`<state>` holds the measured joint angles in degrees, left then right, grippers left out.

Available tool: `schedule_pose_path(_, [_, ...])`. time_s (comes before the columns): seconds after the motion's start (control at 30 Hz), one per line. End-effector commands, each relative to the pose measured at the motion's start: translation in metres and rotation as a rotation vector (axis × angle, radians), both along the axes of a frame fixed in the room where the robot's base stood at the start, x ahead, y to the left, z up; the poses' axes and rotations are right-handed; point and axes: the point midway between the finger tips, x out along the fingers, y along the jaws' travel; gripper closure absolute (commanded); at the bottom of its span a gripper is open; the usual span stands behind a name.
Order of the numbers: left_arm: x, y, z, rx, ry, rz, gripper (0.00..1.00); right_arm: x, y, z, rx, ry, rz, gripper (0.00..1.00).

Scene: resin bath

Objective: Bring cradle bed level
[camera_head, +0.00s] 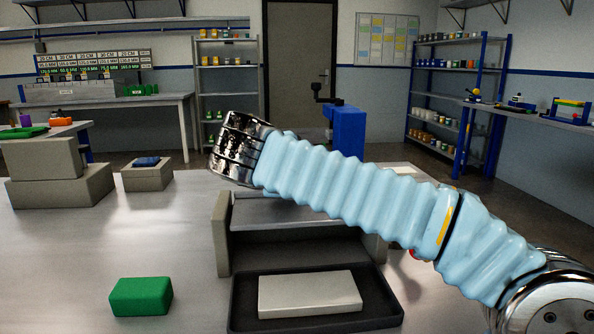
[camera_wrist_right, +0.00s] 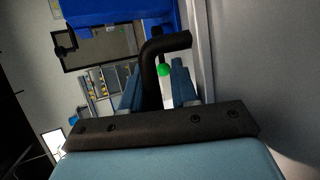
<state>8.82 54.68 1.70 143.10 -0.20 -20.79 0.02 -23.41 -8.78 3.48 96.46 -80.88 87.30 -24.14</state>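The grey cradle (camera_head: 223,245) stands on the table in the head view. Its bed plate (camera_head: 265,211) lies between two side walls, and my arm covers much of its right side, so I cannot tell its tilt. A blue post (camera_head: 349,131) with a black crank (camera_head: 318,92) rises behind it. In the right wrist view, the blue fingers of my right gripper (camera_wrist_right: 157,90) are apart, with a bent black bar (camera_wrist_right: 152,70) between them in the picture. I cannot tell whether they touch it. My left gripper is in neither view.
A black tray (camera_head: 243,318) holding a pale block (camera_head: 310,293) lies before the cradle. A green block (camera_head: 141,296) lies front left. Grey stands (camera_head: 60,188) are at the left. A green ball (camera_wrist_right: 164,70) shows beside the bar. The table between is clear.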

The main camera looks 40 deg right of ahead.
Motion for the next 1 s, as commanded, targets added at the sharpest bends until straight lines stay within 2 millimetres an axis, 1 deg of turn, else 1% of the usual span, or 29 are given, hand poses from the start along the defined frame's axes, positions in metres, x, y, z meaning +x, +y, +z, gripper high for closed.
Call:
schedule_pose_path(0.17, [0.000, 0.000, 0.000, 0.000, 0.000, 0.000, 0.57, -0.005, 0.010, 0.006, 0.000, -0.001, 0.002, 0.75])
schedule_pose_path(0.27, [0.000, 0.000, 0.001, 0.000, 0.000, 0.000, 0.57, -0.015, 0.025, 0.014, 0.001, -0.003, 0.006, 0.75])
schedule_pose_path(0.5, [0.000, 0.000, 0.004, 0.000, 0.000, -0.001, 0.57, -0.044, 0.071, 0.039, 0.001, 0.003, 0.008, 0.75])
schedule_pose_path(0.7, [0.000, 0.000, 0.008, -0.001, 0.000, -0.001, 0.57, -0.061, 0.097, 0.055, 0.000, 0.001, 0.005, 0.75])
schedule_pose_path(0.83, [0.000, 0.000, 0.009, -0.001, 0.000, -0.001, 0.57, -0.067, 0.103, 0.059, 0.001, 0.001, 0.002, 0.75])
schedule_pose_path(1.0, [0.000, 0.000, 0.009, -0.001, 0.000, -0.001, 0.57, -0.068, 0.105, 0.059, 0.001, 0.001, 0.000, 0.75])
